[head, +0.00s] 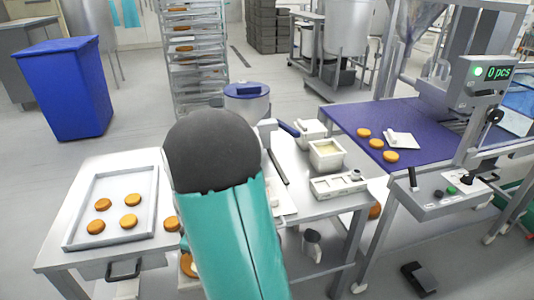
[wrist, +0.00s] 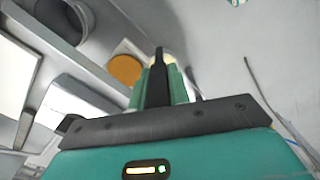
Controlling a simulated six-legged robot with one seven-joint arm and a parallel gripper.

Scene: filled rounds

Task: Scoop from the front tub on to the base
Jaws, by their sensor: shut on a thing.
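In the wrist view, my gripper (wrist: 160,75) is shut on a slim dark tool (wrist: 158,58) with a pale tip. An orange-brown round (wrist: 125,68) lies just left of the fingers and is partly covered by them; whether it is the base I cannot tell. In the head view, a square white tub (head: 327,153) with pale yellow filling stands nearer, and another white tub (head: 309,133) stands behind it. My arm hides the gripper and part of the bench there.
A tray (head: 70,238) with several rounds lies on the left. A purple belt (head: 345,117) with several rounds and a white piece is at the right, beside a counter display (head: 498,72). A blue bin (head: 62,90) and a rack (head: 195,50) stand behind.

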